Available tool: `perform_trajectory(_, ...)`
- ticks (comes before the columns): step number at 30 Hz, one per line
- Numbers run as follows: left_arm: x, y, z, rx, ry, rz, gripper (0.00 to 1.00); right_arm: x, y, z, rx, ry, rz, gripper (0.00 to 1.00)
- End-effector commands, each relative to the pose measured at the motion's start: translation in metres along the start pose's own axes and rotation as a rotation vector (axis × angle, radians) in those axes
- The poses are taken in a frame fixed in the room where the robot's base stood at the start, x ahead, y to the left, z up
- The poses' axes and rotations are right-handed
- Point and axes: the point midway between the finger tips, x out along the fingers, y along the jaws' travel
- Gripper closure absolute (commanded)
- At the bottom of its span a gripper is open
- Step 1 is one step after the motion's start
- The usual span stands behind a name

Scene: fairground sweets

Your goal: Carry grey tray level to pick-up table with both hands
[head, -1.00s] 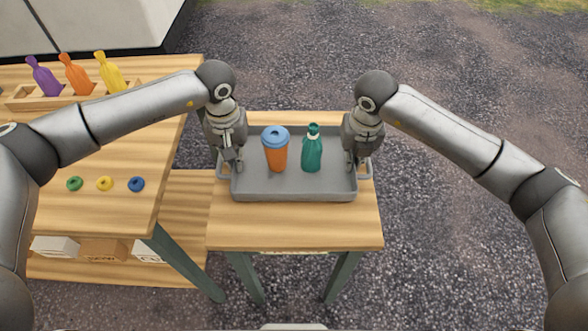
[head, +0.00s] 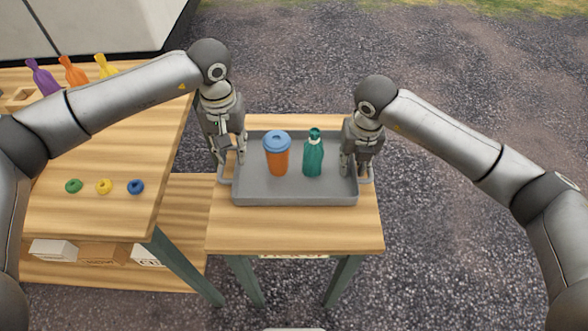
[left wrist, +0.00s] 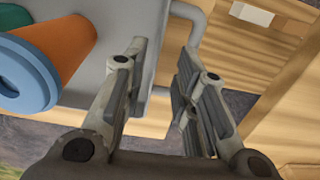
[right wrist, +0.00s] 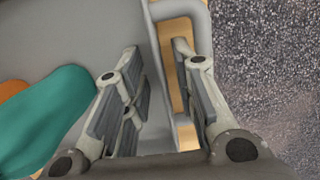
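The grey tray (head: 295,192) rests flat on a small wooden table (head: 300,233). An orange cup with a blue lid (head: 277,158) and a teal bottle (head: 313,157) stand upright in it. My left gripper (head: 228,160) is open at the tray's left end, and its wrist view shows the end handle (left wrist: 194,40) running between the spread fingers. My right gripper (head: 357,165) is open at the right end. In the right wrist view, the tray's side wall and handle (right wrist: 205,50) lie between its fingers. Neither gripper is pressing on the tray.
A larger wooden counter (head: 110,215) stands on the left with colored bottles in a rack and green, yellow and blue rings (head: 136,187). Boxes (head: 103,252) sit on its lower shelf. Gravel ground (head: 460,110) lies open to the right and behind.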

Motion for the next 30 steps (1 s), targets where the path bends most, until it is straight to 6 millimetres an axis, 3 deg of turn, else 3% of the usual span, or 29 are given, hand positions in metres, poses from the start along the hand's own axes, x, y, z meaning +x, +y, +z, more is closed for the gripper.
perform_trajectory(4,-0.02,0.0,-0.001,-0.001,0.002,0.001,0.73,0.001,0.0,0.0,0.0,0.001,-0.001,0.73)
perform_trajectory(11,-0.031,0.001,0.0,0.0,-0.001,0.002,0.73,-0.006,0.0,0.0,-0.001,-0.001,0.001,0.73)
perform_trajectory(24,-0.031,0.001,0.0,0.001,-0.001,0.002,0.73,-0.091,0.001,0.001,-0.002,-0.004,0.001,0.73)
perform_trajectory(30,-0.031,0.001,0.0,0.001,-0.001,0.002,0.73,-0.115,0.0,0.001,0.0,-0.001,0.0,0.73)
